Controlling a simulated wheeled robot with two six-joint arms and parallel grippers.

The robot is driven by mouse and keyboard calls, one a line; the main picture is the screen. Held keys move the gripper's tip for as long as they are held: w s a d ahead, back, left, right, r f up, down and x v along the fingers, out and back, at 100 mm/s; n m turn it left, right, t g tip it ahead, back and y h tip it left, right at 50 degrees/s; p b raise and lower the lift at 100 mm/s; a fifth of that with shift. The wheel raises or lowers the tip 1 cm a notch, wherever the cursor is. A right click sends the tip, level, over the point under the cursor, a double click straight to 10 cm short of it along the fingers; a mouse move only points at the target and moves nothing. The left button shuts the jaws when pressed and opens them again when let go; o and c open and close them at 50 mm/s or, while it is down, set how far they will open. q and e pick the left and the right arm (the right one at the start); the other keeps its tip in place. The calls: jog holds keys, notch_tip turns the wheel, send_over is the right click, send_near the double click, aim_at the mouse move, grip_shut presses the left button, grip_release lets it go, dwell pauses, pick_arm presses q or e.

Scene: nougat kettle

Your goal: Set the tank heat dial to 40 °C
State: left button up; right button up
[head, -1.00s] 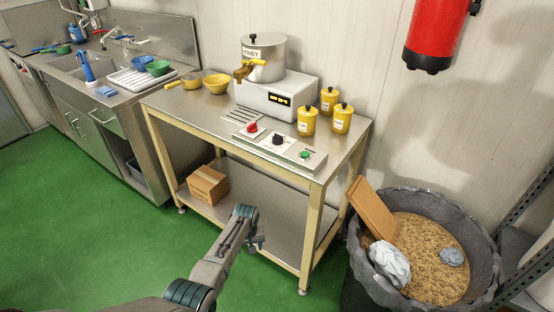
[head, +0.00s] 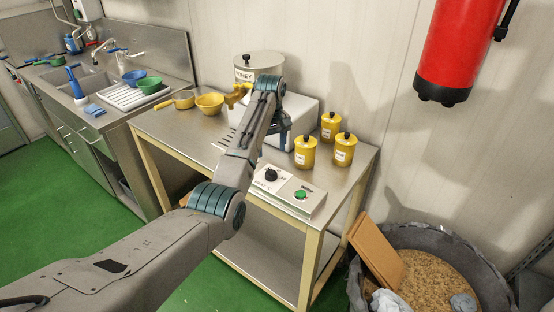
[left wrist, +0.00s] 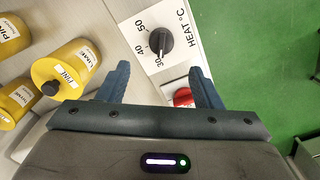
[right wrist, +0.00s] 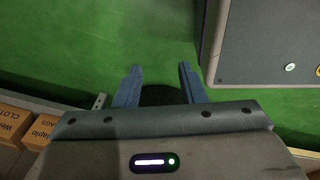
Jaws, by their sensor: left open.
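The heat dial is a black knob (head: 271,175) on the white control panel at the table's front edge. In the left wrist view the dial (left wrist: 159,41) sits beside the marks 30, 40 and 50 and the print HEAT °C. I cannot clearly tell which mark it points to. My left gripper (head: 284,130) is above the panel, behind the dial in the head view. In the left wrist view my left gripper (left wrist: 158,72) is open and empty, with the dial ahead of the gap between its fingers. My right gripper (right wrist: 159,70) is open and empty over the green floor.
Several yellow jars (head: 305,152) stand behind the panel. The honey tank (head: 258,64) is at the back. A grey bin (head: 466,252) stands right of the table.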

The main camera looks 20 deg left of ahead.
aim_at(271, 170)
pick_arm(q)
jog(key=shift+w, duration=0.1)
jog(key=shift+s+f+p, duration=0.6)
jog(key=shift+f+p, duration=0.2)
jog(key=shift+f, duration=0.1)
notch_tip(271, 170, down, 3)
jog(key=shift+f+p, duration=0.2)
jog(key=shift+p, duration=0.3)
jog(key=f, duration=0.4)
jog(key=shift+w+f+p, duration=0.15)
jog(key=shift+w+p, duration=0.05)
jog(key=shift+p, duration=0.15)
jog(key=shift+c, duration=0.7)
jog(key=c, duration=0.8)
jog(key=shift+c, duration=0.2)
pick_arm(e)
jog(key=r, duration=0.1)
jog(key=s+r, duration=0.1)
jog(key=r, duration=0.1)
jog(key=shift+s+d+r, duration=0.15)
jog(key=shift+s, duration=0.25)
